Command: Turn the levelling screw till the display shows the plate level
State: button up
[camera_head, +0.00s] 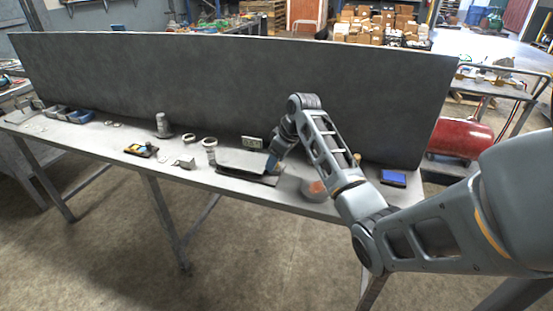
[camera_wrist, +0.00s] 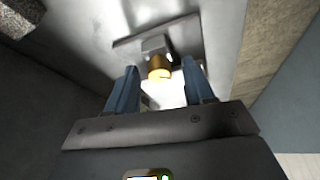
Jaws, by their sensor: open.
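The plate (camera_head: 240,160) is a flat grey slab on the bench. A small pale box that looks like the display (camera_head: 252,141) stands behind it; its reading is too small to make out. My gripper (camera_head: 271,166) is at the plate's right end, and my arm hides part of that area. In the wrist view, my gripper (camera_wrist: 160,64) has two blue fingers spread apart. A brass levelling screw (camera_wrist: 159,70) shows between the fingertips, with a gap on each side, below a grey block (camera_wrist: 155,45). A small lit screen (camera_wrist: 150,177) is cut off at the bottom edge.
The grey bench (camera_head: 110,145) has a tall dark back panel (camera_head: 230,85). A ring and a cylinder (camera_head: 209,150), a yellow-and-black item (camera_head: 141,150) and a grey fitting (camera_head: 162,125) stand left of the plate. A blue box (camera_head: 394,178) lies at the right end.

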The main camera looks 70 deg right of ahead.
grip_shut()
dwell(0.3)
jog(key=shift+n, duration=0.3)
jog(key=n+y, duration=0.1)
jog(key=n, duration=0.2)
jog(key=shift+d+n+y, duration=0.1)
jog(key=shift+n+y, duration=0.2)
jog(key=shift+y, duration=0.1)
jog(key=n, duration=0.2)
jog(key=n+y, duration=0.1)
jog(key=n, duration=0.1)
jog(key=shift+w+d+n+g+y, duration=0.1)
jog(key=shift+n+g+y, duration=0.2)
jog(key=shift+g, duration=0.1)
jog(key=shift+r, duration=0.1)
grip_release()
